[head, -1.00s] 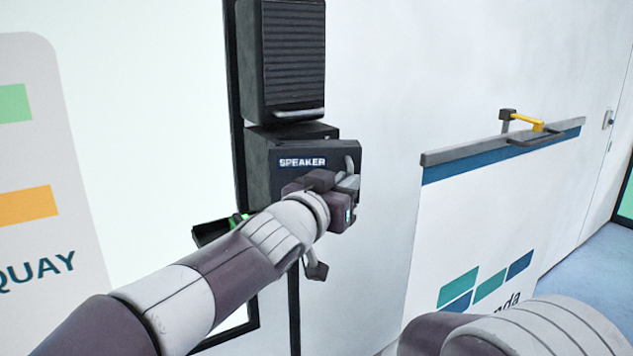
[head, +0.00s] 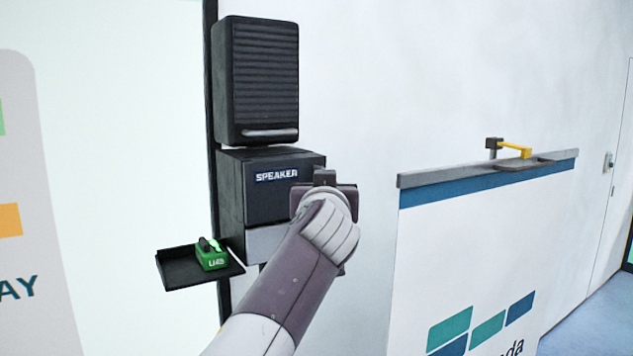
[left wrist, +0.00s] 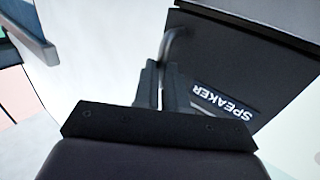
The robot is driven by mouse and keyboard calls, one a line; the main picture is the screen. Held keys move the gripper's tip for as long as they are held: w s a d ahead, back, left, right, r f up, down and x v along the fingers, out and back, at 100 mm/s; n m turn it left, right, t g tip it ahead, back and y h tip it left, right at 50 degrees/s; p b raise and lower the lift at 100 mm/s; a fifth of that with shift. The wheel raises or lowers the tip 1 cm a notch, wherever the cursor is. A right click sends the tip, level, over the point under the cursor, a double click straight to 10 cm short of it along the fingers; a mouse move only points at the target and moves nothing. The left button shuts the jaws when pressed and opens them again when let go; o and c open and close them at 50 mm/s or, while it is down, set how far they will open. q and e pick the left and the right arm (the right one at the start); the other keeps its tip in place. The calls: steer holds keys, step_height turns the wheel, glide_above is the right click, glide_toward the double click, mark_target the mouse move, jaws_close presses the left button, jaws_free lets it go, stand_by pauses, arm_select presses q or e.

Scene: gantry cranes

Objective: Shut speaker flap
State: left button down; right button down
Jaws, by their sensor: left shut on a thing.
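The speaker flap (head: 280,200) is a dark panel with a white SPEAKER label on the front of a black box (head: 231,205). In the head view it looks flush, or nearly so, with the box. My left gripper (head: 325,182) is at the flap's right edge and hides the handle there. In the left wrist view the gripper fingers (left wrist: 162,84) are closed on the grey bar handle (left wrist: 172,45), with the flap (left wrist: 225,65) beside them. My right gripper is not in view.
A black louvred unit (head: 255,75) hangs above the box. A small black tray (head: 180,270) with a green block (head: 212,257) juts out at lower left. A white counter panel (head: 480,245) with a yellow-handled fixture (head: 514,149) stands at right. The wall between is bare.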

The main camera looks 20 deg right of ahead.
arm_select(q)
steer(key=shift+d+r, duration=0.2)
steer(key=shift+r, duration=0.05)
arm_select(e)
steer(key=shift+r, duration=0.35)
